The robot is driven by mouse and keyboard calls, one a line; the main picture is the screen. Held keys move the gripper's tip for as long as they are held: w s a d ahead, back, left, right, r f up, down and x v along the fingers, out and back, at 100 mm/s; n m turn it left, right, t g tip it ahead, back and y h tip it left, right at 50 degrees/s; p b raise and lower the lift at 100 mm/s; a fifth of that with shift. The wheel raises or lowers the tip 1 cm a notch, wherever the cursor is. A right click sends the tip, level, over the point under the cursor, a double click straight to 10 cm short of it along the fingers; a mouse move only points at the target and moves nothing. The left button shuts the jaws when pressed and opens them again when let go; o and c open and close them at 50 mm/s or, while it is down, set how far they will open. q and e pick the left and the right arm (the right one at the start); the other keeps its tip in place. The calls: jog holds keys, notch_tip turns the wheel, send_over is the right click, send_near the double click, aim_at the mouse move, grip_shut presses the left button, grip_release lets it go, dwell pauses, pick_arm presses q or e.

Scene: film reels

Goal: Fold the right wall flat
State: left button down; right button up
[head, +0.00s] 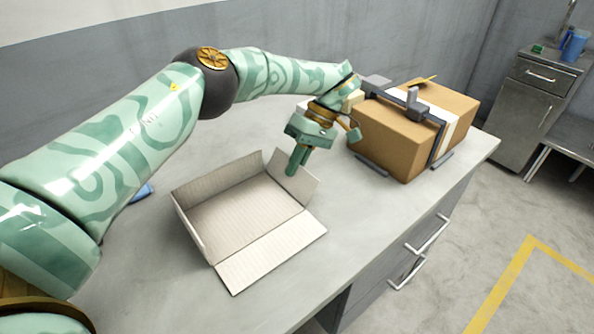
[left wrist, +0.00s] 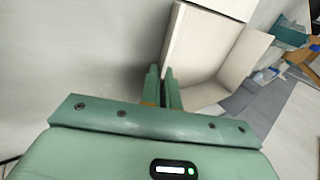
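An open, pale cardboard box (head: 235,210) sits on the grey table. Its front wall (head: 270,258) lies flat and outward on the table. Its left wall (head: 190,228) and back wall (head: 220,178) stand up. Its right wall (head: 307,187) stands up, tilted outward. My left gripper (head: 294,168) is at the right wall, overlapping it in the head view, with fingers pointing down. Its fingers (left wrist: 163,85) look closed together and empty in the left wrist view, close beside a cardboard wall edge (left wrist: 178,40). Whether they touch the wall I cannot tell. My right gripper is not in view.
A closed brown carton (head: 395,137) in a dark clamp-like frame stands on the table (head: 375,220) to the right, close behind my left gripper. A metal cabinet (head: 530,105) with a blue jug (head: 574,46) stands far right. The table right of the box is clear.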

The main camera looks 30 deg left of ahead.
pick_arm(q)
jog(key=shift+f, duration=0.1)
dwell(0.4)
jog(key=c, duration=1.6)
grip_release()
jog(key=shift+c, duration=0.2)
